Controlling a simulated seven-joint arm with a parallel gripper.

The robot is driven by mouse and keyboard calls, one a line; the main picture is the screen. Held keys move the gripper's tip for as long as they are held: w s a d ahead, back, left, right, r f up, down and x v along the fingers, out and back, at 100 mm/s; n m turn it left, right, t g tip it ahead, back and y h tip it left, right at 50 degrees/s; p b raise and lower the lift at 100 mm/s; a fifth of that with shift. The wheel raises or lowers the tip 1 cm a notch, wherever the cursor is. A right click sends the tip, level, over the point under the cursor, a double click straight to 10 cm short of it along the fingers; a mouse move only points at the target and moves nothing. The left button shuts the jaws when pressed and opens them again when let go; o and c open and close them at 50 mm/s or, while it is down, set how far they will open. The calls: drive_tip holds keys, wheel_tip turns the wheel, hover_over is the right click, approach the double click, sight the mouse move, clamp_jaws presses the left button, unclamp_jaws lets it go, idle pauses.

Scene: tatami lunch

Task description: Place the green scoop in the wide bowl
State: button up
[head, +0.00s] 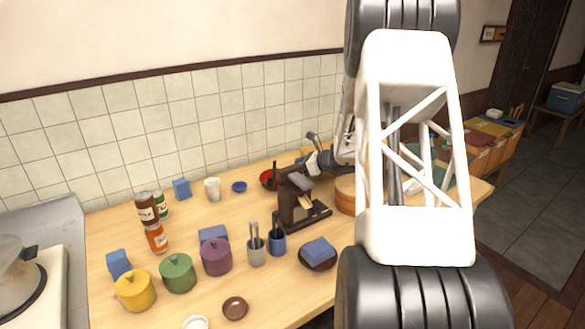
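A red bowl (265,178) with a dark inside stands toward the back of the wooden table, partly hidden by a dark brown stand. A thin dark green upright piece (275,171) shows at its right edge; it may be the green scoop's handle, and I cannot tell whether it is in the bowl or behind the stand. My gripper (313,150) is small in view, above and to the right of the bowl, just behind the stand. Its fingers are partly hidden, and I cannot tell whether they hold anything.
The brown stand (290,203) is close to my gripper. Utensil cups (256,252), lidded pots (177,274), stacked cans (156,238) and blue blocks (182,189) crowd the left and front. A round wooden container (345,196) is to the right. My arm hides much of the right side.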

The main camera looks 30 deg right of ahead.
drive_tip(key=shift+r, duration=0.1)
idle(0.8)
drive_tip(key=w+a+r+n+g, duration=0.2)
drive_tip(key=w+a+r+n, duration=0.15)
drive_tip(key=a+r, duration=0.8)
drive_tip(key=s+a+r+n+g, duration=0.2)
drive_tip(key=s+a+n, duration=0.2)
drive_tip(key=s+a, duration=0.3)
drive_tip(key=s+a+r+n+g, duration=0.1)
drive_tip(key=s+a+r+n, duration=0.2)
drive_tip(key=a, duration=0.6)
drive_tip(key=s+a+n+g+h, duration=0.1)
drive_tip(key=s+a+n, duration=0.2)
drive_tip(key=s, duration=0.3)
drive_tip(key=s+a+r+n+g+h, duration=0.1)
drive_tip(key=s+a+n, duration=0.2)
drive_tip(key=s, duration=0.4)
drive_tip(key=s+a+n+g+h, duration=0.1)
drive_tip(key=s+a+n+g, duration=0.1)
drive_tip(key=s+a+n, duration=0.3)
drive_tip(key=s+f+n+h, duration=0.2)
drive_tip(key=s+n+h, duration=0.2)
drive_tip(key=s, duration=1.6)
drive_tip(key=n, duration=0.3)
drive_tip(key=shift+s+a+h, duration=0.15)
drive_tip(key=shift+s+h, duration=0.15)
drive_tip(key=shift+s, duration=0.1)
